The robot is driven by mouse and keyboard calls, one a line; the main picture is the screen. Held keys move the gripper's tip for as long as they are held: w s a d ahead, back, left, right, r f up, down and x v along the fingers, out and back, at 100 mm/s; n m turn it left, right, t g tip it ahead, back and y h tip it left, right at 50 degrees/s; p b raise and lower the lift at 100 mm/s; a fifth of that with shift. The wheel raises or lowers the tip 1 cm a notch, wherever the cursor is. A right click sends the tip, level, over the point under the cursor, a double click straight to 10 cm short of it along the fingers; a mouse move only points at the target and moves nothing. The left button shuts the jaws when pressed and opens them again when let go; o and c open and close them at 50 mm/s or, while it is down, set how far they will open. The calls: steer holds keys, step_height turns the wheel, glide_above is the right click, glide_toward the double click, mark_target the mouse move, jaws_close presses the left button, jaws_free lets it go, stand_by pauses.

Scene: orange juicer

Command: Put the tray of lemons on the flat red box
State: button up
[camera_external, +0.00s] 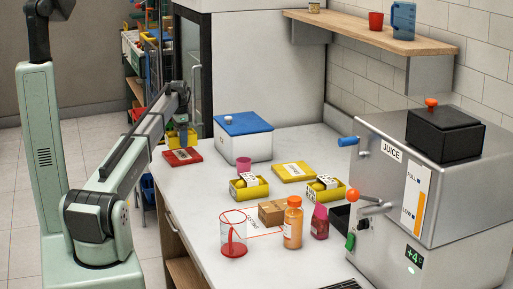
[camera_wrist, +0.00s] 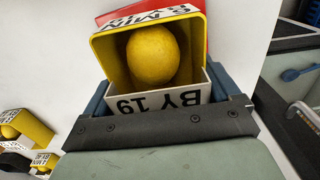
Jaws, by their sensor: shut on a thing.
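My gripper (camera_external: 181,118) is at the far left end of the counter, shut on a yellow tray (camera_external: 182,140). In the wrist view the tray (camera_wrist: 111,62) has a white front wall reading "BY 19" and sits between the blue fingers of my gripper (camera_wrist: 160,93). One lemon (camera_wrist: 153,56) shows inside it. The flat red box (camera_external: 182,157) lies on the counter's far left edge, below the tray in the external view. The red box (camera_wrist: 190,8) also shows just beyond the tray in the wrist view. I cannot tell whether tray and box touch.
A white box with a blue lid (camera_external: 243,138) stands right of the red box. Two more yellow trays (camera_external: 247,188) (camera_external: 323,188), a flat yellow box (camera_external: 293,172), a clear red-marked beaker (camera_external: 233,235) and an orange bottle (camera_external: 293,222) stand nearer. A juicer (camera_external: 420,180) fills the right.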

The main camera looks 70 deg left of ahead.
steer(key=shift+f, duration=2.05)
steer(key=o, duration=0.9)
steer(key=shift+f, duration=0.15)
step_height(320, 180, up, 12)
steer(key=shift+r, duration=0.15)
